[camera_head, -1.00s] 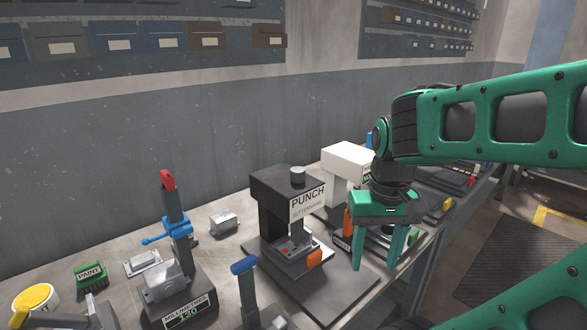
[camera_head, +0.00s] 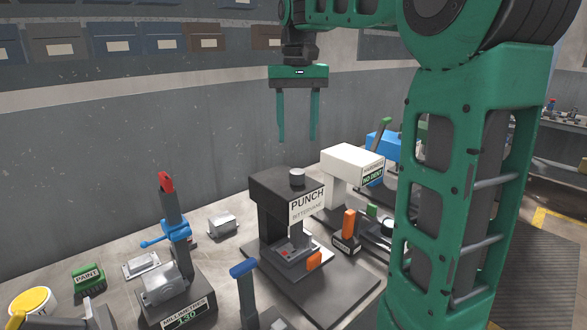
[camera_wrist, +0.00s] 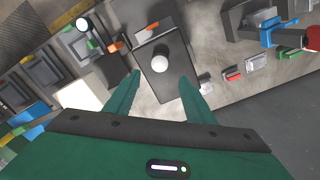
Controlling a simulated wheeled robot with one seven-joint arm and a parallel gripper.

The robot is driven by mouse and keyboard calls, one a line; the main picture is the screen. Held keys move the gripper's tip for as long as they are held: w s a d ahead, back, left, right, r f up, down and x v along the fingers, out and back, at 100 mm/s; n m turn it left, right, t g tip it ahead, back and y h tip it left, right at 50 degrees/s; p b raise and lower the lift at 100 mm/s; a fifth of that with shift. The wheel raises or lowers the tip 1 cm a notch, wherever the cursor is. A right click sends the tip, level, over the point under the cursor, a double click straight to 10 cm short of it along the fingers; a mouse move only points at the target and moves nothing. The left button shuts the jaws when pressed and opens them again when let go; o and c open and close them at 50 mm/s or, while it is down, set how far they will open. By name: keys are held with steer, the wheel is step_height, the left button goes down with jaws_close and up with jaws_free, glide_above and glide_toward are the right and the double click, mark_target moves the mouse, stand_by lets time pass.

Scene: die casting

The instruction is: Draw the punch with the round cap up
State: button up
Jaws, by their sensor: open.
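The punch (camera_head: 266,190) is a dark press on a flat dark base, with a white label reading PUNCH on its head. Its round grey cap (camera_head: 297,177) sits on top of the head. In the wrist view the cap (camera_wrist: 160,63) shows from above as a pale disc on the dark head, lying between my finger lines and beyond the tips. My gripper (camera_head: 297,140) is open and empty, fingers pointing down, above the cap with a clear gap. It also shows in the wrist view (camera_wrist: 160,75).
A white press (camera_head: 350,158) stands right of the punch, with an orange-handled block (camera_head: 349,222) in front. A blue-handled lever (camera_head: 245,290) and the red-topped measuring stand (camera_head: 178,225) are to the left. My green arm covers the right side.

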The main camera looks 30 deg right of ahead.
mark_target(297, 171)
step_height(297, 171, down, 10)
steer(key=shift+f, duration=0.1)
stand_by(0.4)
